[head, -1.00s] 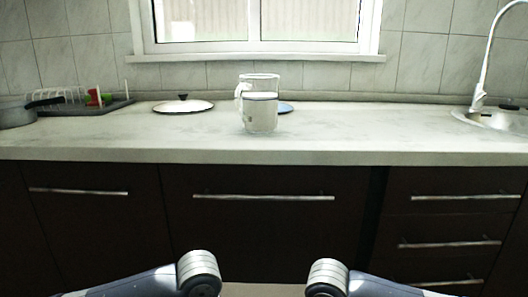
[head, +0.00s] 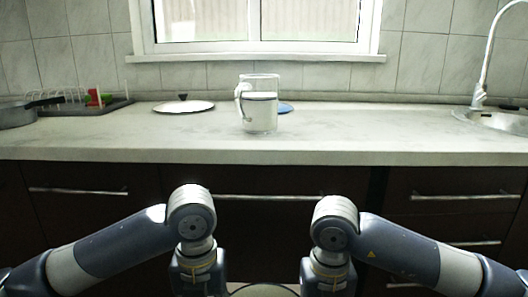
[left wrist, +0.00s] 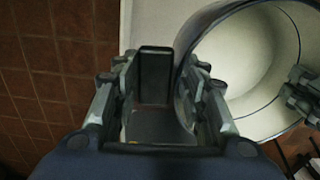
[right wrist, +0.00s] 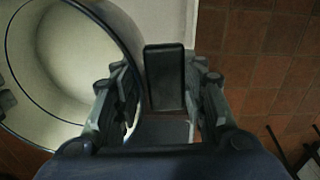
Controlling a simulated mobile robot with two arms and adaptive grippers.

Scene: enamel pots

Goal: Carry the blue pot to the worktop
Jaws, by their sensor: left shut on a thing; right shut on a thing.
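The blue pot (head: 264,291) shows only as a strip of rim at the bottom edge of the head view, between my two grippers and below the worktop (head: 350,140). In the left wrist view the pot (left wrist: 243,65) has a cream inside and a dark blue rim, and it looks empty. My left gripper (left wrist: 165,95) is shut on its left side. My right gripper (right wrist: 160,95) is shut on its opposite side, with the pot (right wrist: 75,60) at the left of that view. The fingers hide the exact grip points.
A pan (head: 18,115) and rack stand far left, the sink (head: 495,117) far right.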

